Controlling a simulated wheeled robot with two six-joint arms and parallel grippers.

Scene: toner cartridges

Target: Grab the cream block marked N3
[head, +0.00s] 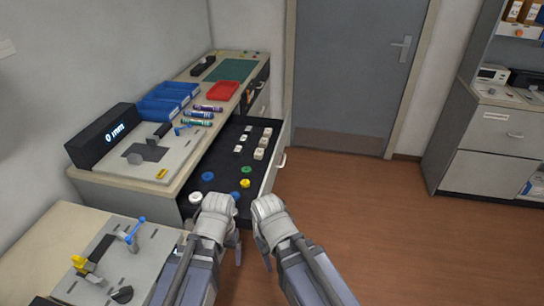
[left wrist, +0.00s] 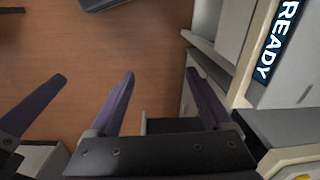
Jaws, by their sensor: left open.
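Several small cream blocks stand in the far part of the open dark drawer (head: 226,158), in two rows. The larger ones, such as this cream block (head: 259,154), are on the right, and smaller ones (head: 241,139) are on the left. Their markings are too small to read, so I cannot tell which is N3. My left gripper (head: 236,248) hangs down in front of the drawer, well short of the blocks. In the left wrist view its two fingers (left wrist: 160,76) are apart with nothing between them. My right gripper (head: 267,262) is beside it, its fingers barely visible.
Round caps lie in the drawer's near part: white (head: 195,197), blue (head: 208,176), green (head: 246,170) and yellow (head: 245,183). Blue bins (head: 165,104), a red tray (head: 229,92) and a display box (head: 103,135) stand on the counter. A fixture table (head: 50,225) is at lower left. Floor at right is clear.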

